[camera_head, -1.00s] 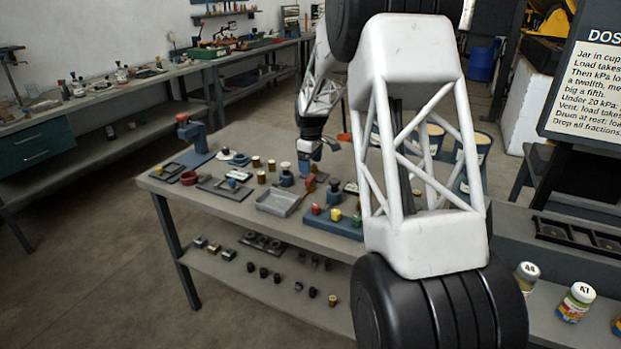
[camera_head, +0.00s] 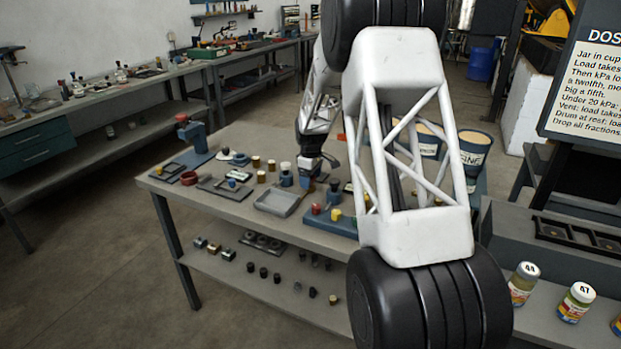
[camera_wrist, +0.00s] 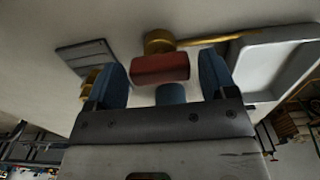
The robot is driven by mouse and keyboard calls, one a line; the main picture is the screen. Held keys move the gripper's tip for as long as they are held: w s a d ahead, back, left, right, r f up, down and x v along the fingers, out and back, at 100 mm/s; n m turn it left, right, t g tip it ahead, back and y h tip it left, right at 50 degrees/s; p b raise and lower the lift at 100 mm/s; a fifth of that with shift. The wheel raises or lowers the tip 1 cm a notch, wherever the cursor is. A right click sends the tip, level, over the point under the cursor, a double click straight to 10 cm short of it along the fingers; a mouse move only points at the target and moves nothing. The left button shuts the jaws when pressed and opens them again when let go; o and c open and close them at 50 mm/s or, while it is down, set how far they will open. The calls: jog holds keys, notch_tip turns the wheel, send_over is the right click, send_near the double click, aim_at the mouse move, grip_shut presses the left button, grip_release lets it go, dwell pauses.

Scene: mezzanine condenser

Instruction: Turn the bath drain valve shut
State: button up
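My gripper (camera_wrist: 163,80) shows in the wrist view with two blue fingers standing apart, so it is open. A red block-like handle (camera_wrist: 160,69) lies between the fingers, with a narrow gap at each side; it looks like the drain valve's handle, but I cannot be sure. A blue round part (camera_wrist: 170,94) sits just below it in the picture. A brass cap (camera_wrist: 158,41) with a rod lies just beyond. In the head view my gripper (camera_head: 311,177) points down at the middle of the bench; the red handle there is hidden behind it.
A grey tray (camera_head: 281,209) lies beside my gripper on the bench (camera_head: 231,206), and its rim shows in the wrist view (camera_wrist: 240,62). Red and yellow-capped parts stand on a blue base (camera_head: 338,229) close in front. Labelled tubs (camera_head: 474,152) stand to the right.

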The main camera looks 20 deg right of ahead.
jog(key=c, duration=0.7)
jog(key=shift+m, duration=0.3)
jog(key=m, duration=0.8)
jog(key=shift+m, duration=0.3)
jog(key=m, duration=0.4)
jog(key=shift+m, duration=2.4)
